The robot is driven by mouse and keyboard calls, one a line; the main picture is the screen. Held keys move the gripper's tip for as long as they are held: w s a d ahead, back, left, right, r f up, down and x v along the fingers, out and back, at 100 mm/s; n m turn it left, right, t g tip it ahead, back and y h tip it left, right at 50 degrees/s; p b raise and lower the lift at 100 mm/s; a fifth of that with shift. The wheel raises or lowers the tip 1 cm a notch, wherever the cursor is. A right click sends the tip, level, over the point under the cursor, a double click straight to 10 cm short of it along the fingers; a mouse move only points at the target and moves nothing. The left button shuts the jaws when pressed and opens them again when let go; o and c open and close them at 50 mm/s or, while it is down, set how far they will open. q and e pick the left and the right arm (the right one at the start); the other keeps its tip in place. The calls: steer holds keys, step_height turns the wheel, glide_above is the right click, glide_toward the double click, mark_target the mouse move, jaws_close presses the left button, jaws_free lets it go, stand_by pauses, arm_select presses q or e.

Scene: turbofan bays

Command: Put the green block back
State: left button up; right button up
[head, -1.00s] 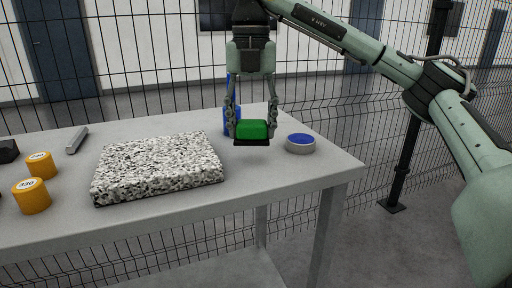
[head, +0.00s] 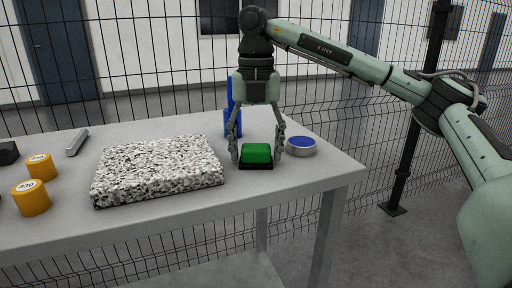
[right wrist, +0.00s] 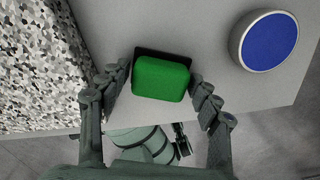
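The green block (head: 256,152) has a black base and sits on the grey table near its right end, between the speckled slab and the blue-topped round tin. In the right wrist view the green block (right wrist: 161,79) lies between my fingers, with the black base showing behind it. My right gripper (head: 257,158) points down around the block, one finger on each side. Narrow gaps show between the fingers and the block, so it is open. My left gripper is not in view.
The speckled slab (head: 158,168) lies left of the block. The blue-topped tin (head: 301,146) is close on the right. A blue upright object (head: 232,122) stands behind the left finger. Orange cylinders (head: 31,197) stand at the left. The table's front edge is near.

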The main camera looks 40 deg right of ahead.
mark_target(256, 146)
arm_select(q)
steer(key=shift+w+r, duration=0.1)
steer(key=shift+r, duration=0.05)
arm_select(e)
steer(key=shift+o, duration=0.4)
steer(key=shift+r, duration=0.1)
steer(key=shift+r, duration=0.2)
step_height(256, 146, up, 5)
steer(key=shift+p, duration=0.55)
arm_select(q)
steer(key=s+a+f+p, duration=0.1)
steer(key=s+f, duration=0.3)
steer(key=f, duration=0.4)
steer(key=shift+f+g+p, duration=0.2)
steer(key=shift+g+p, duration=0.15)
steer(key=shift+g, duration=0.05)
arm_select(e)
step_height(256, 146, up, 7)
